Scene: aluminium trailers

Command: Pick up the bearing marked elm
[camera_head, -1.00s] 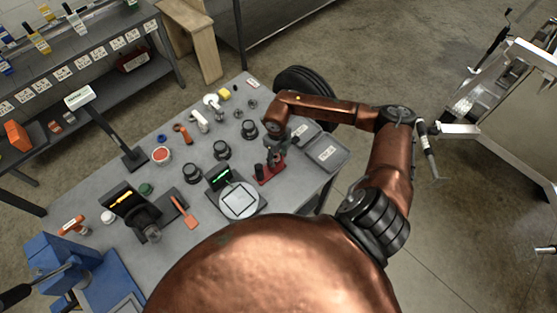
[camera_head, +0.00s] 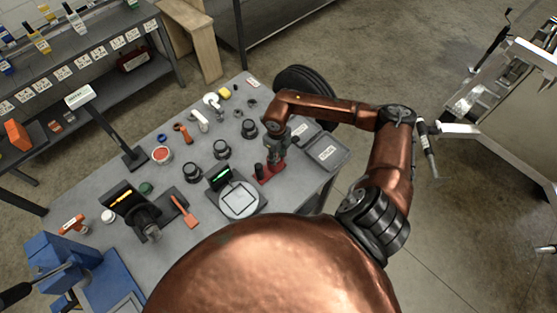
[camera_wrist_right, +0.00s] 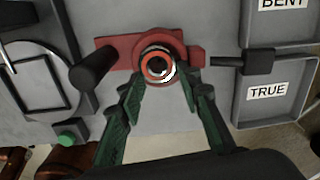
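My right gripper (camera_head: 272,158) points down over a red fixture (camera_head: 268,174) near the right edge of the grey table (camera_head: 214,243). In the right wrist view its two green-padded fingers (camera_wrist_right: 160,84) are apart, one on each side of a ring-shaped part with an orange-red face (camera_wrist_right: 158,66), which sits at the red fixture (camera_wrist_right: 120,54). I cannot tell whether the fingers touch the ring. No elm mark is legible, so I cannot tell which part bears it. Several black round parts stand on the table, among them one nearby (camera_head: 249,129). My left gripper is not in view.
Grey trays labelled BENT (camera_wrist_right: 246,30) and TRUE (camera_wrist_right: 238,112) adjoin the fixture. A device with a lit green display and round plate (camera_head: 240,200) stands left of it. A black post (camera_wrist_right: 95,66) rises beside the fixture. A blue vise (camera_head: 60,265) is at lower left.

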